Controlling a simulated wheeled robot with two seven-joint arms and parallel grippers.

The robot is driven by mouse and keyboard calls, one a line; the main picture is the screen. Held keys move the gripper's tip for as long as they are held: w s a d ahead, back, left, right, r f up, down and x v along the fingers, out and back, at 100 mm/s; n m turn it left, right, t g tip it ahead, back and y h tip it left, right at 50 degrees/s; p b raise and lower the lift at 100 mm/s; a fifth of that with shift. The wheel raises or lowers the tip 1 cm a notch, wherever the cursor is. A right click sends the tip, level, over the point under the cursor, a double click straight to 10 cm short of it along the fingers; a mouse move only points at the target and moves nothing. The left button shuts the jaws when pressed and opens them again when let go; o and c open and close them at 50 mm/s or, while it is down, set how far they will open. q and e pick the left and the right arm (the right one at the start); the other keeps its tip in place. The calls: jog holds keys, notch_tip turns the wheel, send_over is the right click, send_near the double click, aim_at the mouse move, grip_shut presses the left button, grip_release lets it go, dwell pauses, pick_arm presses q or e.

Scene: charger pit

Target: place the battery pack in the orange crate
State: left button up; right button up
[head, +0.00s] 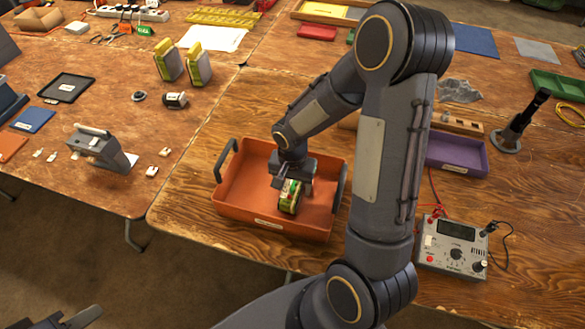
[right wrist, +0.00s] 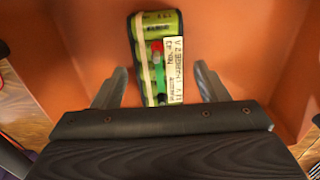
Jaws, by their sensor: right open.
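The battery pack (head: 290,197), green cells with pale bands and a white label, is inside the orange crate (head: 243,190). In the right wrist view the pack (right wrist: 150,45) lies against the crate's bare orange floor (right wrist: 245,45). My right gripper (head: 292,183) reaches down into the crate over the pack. Its two fingers are spread on either side of the pack, with a visible gap at each side. Part of what looks like my left gripper (head: 62,319) shows at the bottom left edge, and its jaws cannot be made out.
A purple tray (head: 458,155) and a grey meter (head: 452,247) with leads stand right of my arm. The left table holds two yellow-topped packs (head: 168,60), (head: 199,64) and a grey device (head: 100,148). Bare wood (head: 185,205) lies left of the crate.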

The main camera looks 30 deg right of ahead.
aim_at(293, 188)
notch_tip(293, 188, up, 10)
jog(key=s+a+r+n+t+y, duration=0.2)
jog(key=s+a+r+n, duration=0.1)
jog(key=s, duration=0.4)
jog(key=s+a+r+n+t+y, duration=0.1)
jog(key=s+a+r+n+t, duration=0.2)
jog(key=s+r+n, duration=0.2)
notch_tip(293, 188, up, 3)
jog(key=s, duration=0.3)
jog(key=shift+a+f+t+y, duration=0.2)
jog(key=shift+t+y, duration=0.1)
jog(key=shift+y, duration=0.1)
